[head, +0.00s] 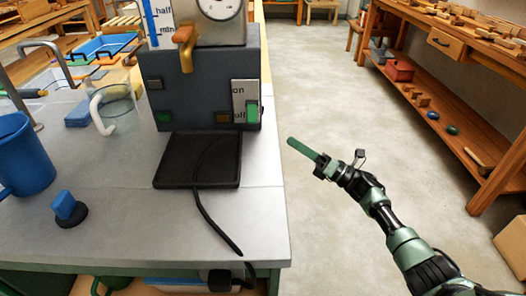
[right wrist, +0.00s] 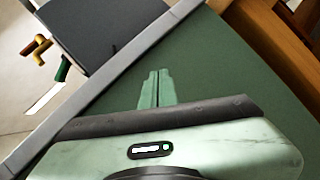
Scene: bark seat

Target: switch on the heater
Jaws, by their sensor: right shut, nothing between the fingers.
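The heater (head: 205,75) is a dark grey box on the counter with a brass tap (head: 185,48) and a round gauge (head: 219,8) on top. Its white switch plate (head: 239,88) at the lower right reads "on" above and "off" below. The green switch lever (head: 252,111) sits low, beside "off". My right gripper (head: 291,142) is shut and empty, right of the heater and past the counter's edge, apart from the switch. In the right wrist view, its closed fingers (right wrist: 158,73) show, with the heater (right wrist: 95,30) and green lever (right wrist: 63,68) at upper left. My left gripper is not visible.
A black tray (head: 170,174) with a cable lies in front of the heater. A glass jug (head: 118,108), a blue mug (head: 22,155) and a blue-topped knob (head: 68,207) stand left. The floor (head: 310,80) right of the counter is clear up to a wooden shelf (head: 445,108).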

